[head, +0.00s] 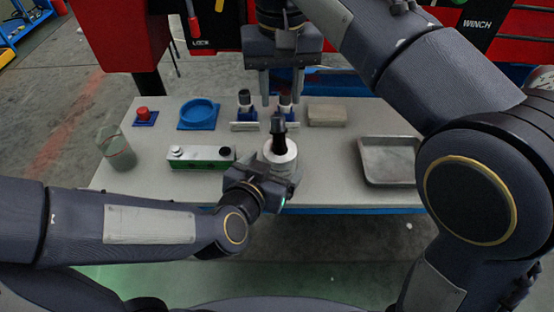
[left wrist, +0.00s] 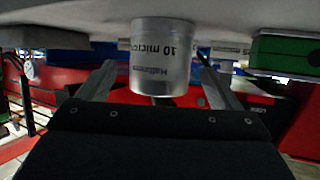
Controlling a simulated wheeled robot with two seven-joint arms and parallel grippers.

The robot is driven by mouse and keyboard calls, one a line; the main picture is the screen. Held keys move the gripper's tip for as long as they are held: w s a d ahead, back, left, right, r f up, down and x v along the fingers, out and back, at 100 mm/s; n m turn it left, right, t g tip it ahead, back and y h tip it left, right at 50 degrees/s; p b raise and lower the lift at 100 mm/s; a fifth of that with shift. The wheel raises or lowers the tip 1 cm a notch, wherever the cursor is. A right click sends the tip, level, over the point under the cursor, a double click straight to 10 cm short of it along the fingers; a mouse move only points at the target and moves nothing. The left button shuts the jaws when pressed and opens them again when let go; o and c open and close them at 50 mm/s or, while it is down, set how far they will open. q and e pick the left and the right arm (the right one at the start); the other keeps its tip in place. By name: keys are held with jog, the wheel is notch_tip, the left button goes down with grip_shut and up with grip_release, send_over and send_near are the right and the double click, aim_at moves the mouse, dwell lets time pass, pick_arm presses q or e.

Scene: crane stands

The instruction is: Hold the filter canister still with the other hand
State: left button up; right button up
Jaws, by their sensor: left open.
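The filter canister (head: 281,153) is a silver cylinder standing upright near the table's front edge, with a black piece (head: 278,133) on top. In the left wrist view the canister (left wrist: 163,55) appears upside down, with printed lettering, between my two fingers. My left gripper (head: 270,176) is open at the canister's near side, one finger on each side, with gaps visible.
A green and white box (head: 201,158) stands left of the canister. A blue ring (head: 199,114), a red button (head: 144,115) and a clear beaker (head: 117,150) are farther left. A metal tray (head: 391,165) and a tan block (head: 326,115) are at right. The table between canister and tray is clear.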

aim_at(280, 116)
pick_arm(q)
jog(key=shift+x, duration=2.1)
jog(key=shift+c, duration=0.4)
jog(key=c, duration=1.3)
pick_arm(e)
jog(key=shift+o, duration=0.6)
jog(key=shift+w+f+n+t+y, duration=0.15)
jog(key=shift+w+f+n+y, duration=0.5)
jog(key=shift+f, duration=0.7)
jog(key=shift+w+f+n+t+y, duration=0.25)
jog(key=shift+f+n+y, duration=0.25)
jog(key=shift+f+n, duration=0.65)
jog(key=shift+w+f+n+t+y, duration=0.1)
jog(key=shift+w+f+n+y, duration=0.45)
jog(key=shift+f, duration=1.05)
